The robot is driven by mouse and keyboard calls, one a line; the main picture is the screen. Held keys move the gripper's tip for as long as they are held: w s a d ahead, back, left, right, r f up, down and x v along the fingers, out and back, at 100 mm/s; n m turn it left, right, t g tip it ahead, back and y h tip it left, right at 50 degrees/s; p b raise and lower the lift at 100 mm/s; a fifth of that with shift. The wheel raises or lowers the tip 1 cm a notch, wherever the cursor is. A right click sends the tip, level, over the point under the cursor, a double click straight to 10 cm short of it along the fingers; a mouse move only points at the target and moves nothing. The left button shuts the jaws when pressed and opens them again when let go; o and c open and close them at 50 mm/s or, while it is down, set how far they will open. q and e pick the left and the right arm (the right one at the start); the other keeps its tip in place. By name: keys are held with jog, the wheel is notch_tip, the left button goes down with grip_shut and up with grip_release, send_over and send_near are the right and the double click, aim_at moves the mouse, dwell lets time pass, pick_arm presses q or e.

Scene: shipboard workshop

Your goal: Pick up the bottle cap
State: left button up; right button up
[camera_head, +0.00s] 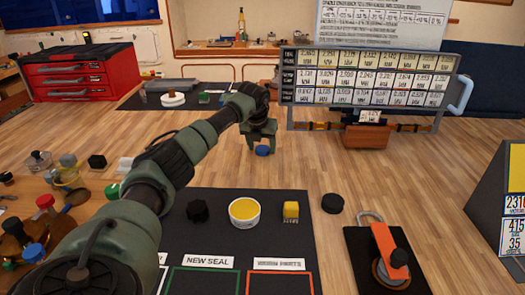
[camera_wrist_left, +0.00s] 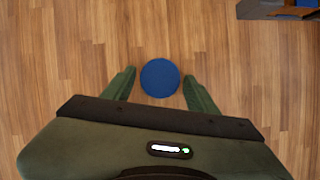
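A round blue cap (camera_head: 262,151), which looks like the bottle cap, is on the wooden tabletop near the middle of the head view. In the left wrist view the cap (camera_wrist_left: 160,78) shows as a blue disc between my fingertips. My left gripper (camera_head: 262,138) points down over it, its dark green fingers on either side. In the wrist view my left gripper (camera_wrist_left: 159,76) is open, with a narrow strip of wood visible between each finger and the cap. I cannot tell the exact height of the fingertips above the table. My right gripper is in neither view.
A black mat (camera_head: 225,230) with a yellow-filled tub (camera_head: 244,212) lies in front. A labelled rack (camera_head: 370,78) and a brown box (camera_head: 368,135) stand behind and right of the gripper. A red toolbox (camera_head: 80,72) is at back left. Wood around the cap is clear.

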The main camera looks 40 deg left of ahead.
pick_arm(q)
jog(key=c, duration=0.9)
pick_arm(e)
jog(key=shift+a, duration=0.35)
